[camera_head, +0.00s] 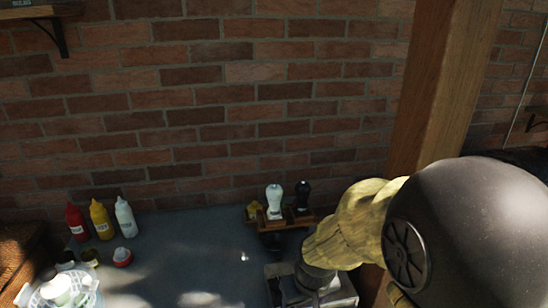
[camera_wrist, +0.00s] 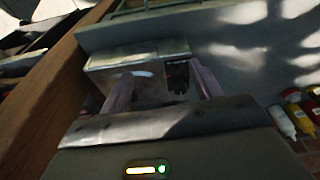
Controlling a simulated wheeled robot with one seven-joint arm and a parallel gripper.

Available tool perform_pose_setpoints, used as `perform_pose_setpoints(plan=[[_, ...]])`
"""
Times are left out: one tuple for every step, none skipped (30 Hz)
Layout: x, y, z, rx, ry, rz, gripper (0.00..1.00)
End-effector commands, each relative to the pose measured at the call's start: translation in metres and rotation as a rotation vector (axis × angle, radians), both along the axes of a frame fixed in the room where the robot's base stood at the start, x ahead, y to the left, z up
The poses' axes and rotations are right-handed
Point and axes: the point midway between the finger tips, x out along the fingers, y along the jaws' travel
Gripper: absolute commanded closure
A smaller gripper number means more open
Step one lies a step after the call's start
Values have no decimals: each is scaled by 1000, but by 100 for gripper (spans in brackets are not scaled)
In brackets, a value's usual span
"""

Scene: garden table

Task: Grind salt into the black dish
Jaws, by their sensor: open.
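A white mill (camera_head: 274,203), likely the salt, stands upright beside a black mill (camera_head: 302,196) on a small wooden rack at the back of the table. My gripper (camera_wrist: 163,78) is open, with its two fingers apart and nothing held between them. It is over a metal box (camera_wrist: 110,62) with a dark opening, and in the head view it is low, in front of the rack and mostly hidden by my arm. Small dark items show just in front of the rack; I cannot tell whether one is the black dish.
Red (camera_head: 77,222), yellow (camera_head: 101,220) and white (camera_head: 125,218) squeeze bottles stand at the left. The grey table (camera_head: 190,250) is mostly clear in the middle. A wooden post (camera_head: 435,90) rises at the right.

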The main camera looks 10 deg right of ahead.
Motion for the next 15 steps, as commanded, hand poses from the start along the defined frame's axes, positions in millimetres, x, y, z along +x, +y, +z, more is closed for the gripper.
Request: perform_pose_setpoints(plan=[[16, 1, 18, -9, 5, 41, 36], [26, 1, 25, -16, 10, 70, 36], [41, 0, 35, -25, 16, 114, 36], [52, 0, 43, -33, 23, 149, 36], [65, 0, 51, -40, 28, 188, 36], [81, 0, 61, -51, 36, 242, 36], [94, 0, 68, -59, 43, 283, 36], [106, 0, 74, -66, 51, 322, 36], [122, -1, 82, -75, 58, 378, 36], [133, -1, 88, -83, 64, 417, 36], [145, -1, 94, -88, 71, 459, 36], [160, 0, 101, -96, 78, 513, 36], [171, 0, 106, -103, 84, 554, 36], [182, 0, 111, -107, 90, 596, 36], [196, 1, 118, -115, 96, 651, 36]])
